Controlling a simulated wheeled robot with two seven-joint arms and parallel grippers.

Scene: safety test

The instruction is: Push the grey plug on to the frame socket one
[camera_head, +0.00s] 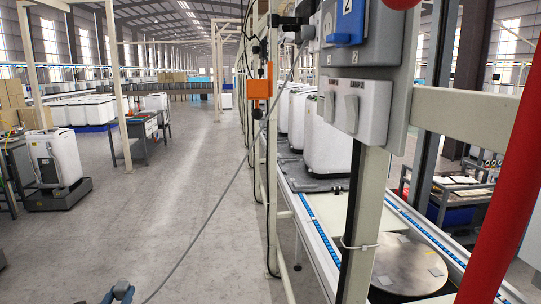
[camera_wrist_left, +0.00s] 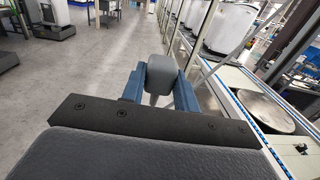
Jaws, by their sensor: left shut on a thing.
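My left gripper (camera_head: 121,291) shows at the bottom edge of the head view, low and left of the frame post. In the left wrist view its blue fingers are shut on the grey plug (camera_wrist_left: 161,70), which sticks up between them. In the head view I cannot make out the plug clearly. Up on the frame (camera_head: 365,215) is a grey socket box with a blue cover (camera_head: 344,22) marked 2. Below it is a pale double unit (camera_head: 355,108) with small, unreadable lettering. I cannot tell which is socket one. The plug is well apart from these. My right gripper is out of view.
A thin grey cable (camera_head: 213,203) slants across the aisle up to the frame. An orange box (camera_head: 259,88) hangs on a post. A red post (camera_head: 500,190) stands at the right. The conveyor (camera_head: 322,232) carries white machines. The grey floor (camera_head: 150,215) at left is open.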

